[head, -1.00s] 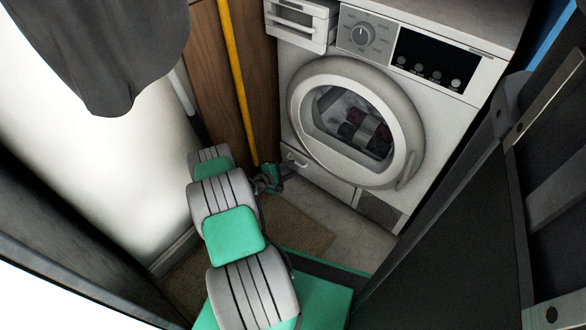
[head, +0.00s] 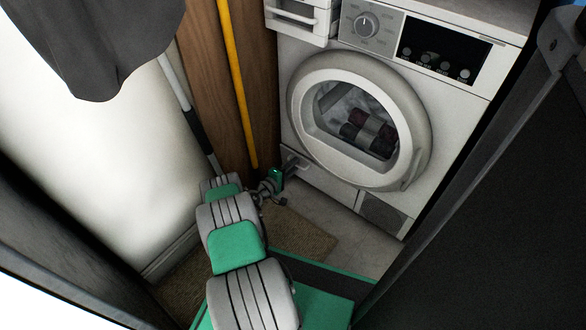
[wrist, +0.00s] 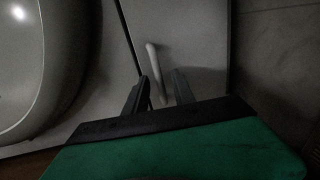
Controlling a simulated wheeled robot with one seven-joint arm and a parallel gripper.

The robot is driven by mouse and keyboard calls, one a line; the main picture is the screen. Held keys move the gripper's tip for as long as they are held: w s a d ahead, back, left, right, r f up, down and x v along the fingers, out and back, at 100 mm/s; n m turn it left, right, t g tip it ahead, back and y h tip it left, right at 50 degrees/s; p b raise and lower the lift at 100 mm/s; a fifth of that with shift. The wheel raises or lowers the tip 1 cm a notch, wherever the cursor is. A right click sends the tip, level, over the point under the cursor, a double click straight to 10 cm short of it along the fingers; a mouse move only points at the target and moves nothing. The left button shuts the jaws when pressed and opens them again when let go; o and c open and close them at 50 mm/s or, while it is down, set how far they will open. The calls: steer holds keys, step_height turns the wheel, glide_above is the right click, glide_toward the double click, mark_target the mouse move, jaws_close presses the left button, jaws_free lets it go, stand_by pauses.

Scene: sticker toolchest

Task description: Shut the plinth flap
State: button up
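The plinth flap (head: 326,186) is the pale panel low on the front of the white machine, below its round door. Its small bar handle (wrist: 155,72) stands out from the panel in the wrist view. My gripper (head: 287,172) is at the handle end of the flap, low by the floor. In the wrist view its two dark fingers (wrist: 158,88) are apart, with the near end of the handle between them. I cannot tell whether they touch it. A thin dark gap runs along the flap's edge. How far the flap stands open is unclear.
The round machine door (head: 358,120) is shut just above the flap. A dark grille (head: 382,213) lies right of it. A yellow pole (head: 237,85) and wooden panel (head: 207,70) stand close on the left. A dark panel (head: 490,220) fills the right side. Little floor is free.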

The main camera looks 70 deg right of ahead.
steer(key=shift+c, duration=0.2)
jaws_close()
stand_by(1.1)
